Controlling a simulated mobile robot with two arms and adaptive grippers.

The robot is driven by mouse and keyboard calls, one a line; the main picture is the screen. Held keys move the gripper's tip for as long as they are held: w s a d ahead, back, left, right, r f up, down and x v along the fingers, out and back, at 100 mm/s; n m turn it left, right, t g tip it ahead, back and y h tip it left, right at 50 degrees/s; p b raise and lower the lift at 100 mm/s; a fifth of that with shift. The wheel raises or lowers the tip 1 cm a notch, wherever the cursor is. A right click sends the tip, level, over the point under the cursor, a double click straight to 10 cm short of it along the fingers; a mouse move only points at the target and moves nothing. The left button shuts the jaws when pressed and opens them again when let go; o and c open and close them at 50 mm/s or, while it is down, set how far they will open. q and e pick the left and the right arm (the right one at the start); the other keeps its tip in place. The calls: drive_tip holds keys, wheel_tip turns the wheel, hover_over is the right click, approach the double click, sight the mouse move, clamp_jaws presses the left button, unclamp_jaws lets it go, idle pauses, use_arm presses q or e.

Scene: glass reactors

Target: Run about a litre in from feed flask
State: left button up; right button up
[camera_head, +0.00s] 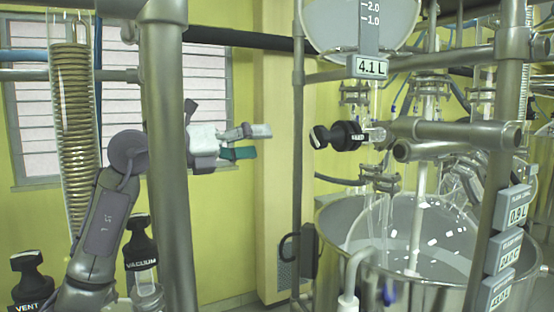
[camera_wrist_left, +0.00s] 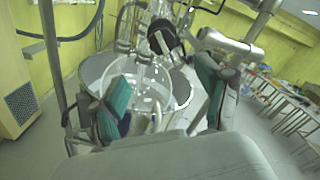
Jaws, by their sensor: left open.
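The feed flask (camera_head: 345,25) is a glass vessel at the top of the head view, with marks at 1.0 and 2.0. A display (camera_head: 370,66) under it reads 4.1 L. Below it a black valve handle (camera_head: 340,135) sticks out to the left; its small label is hard to read. The handle also shows in the left wrist view (camera_wrist_left: 164,38). My left gripper (camera_head: 256,142) is open and empty, left of the handle and apart from it. In the left wrist view its green-padded fingers (camera_wrist_left: 165,88) stand wide apart, with the handle ahead. My right gripper is not seen.
A jacketed glass reactor (camera_head: 410,235) stands below the flask; a display (camera_head: 517,214) beside it reads about 0.9 L. A thick steel post (camera_head: 172,180) and a thinner post (camera_head: 298,110) flank my left gripper. VACUUM (camera_head: 140,245) and VENT (camera_head: 28,275) handles are lower left.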

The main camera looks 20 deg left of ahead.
use_arm(q)
drive_tip(key=p, duration=0.3)
approach(314, 138)
drive_tip(key=x, duration=0.2)
drive_tip(key=p+x, duration=0.2)
drive_tip(key=x, duration=0.5)
drive_tip(key=shift+d+r, duration=0.15)
drive_tip(key=shift+w+d, duration=0.35)
drive_tip(key=shift+w, duration=0.05)
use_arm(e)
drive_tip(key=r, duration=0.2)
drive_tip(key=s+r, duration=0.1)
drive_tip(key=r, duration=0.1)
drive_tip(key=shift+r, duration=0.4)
use_arm(q)
drive_tip(key=c, duration=1.2)
drive_tip(key=shift+o, duration=0.2)
drive_tip(key=shift+a+m, duration=0.1)
drive_tip(key=shift+m, duration=0.3)
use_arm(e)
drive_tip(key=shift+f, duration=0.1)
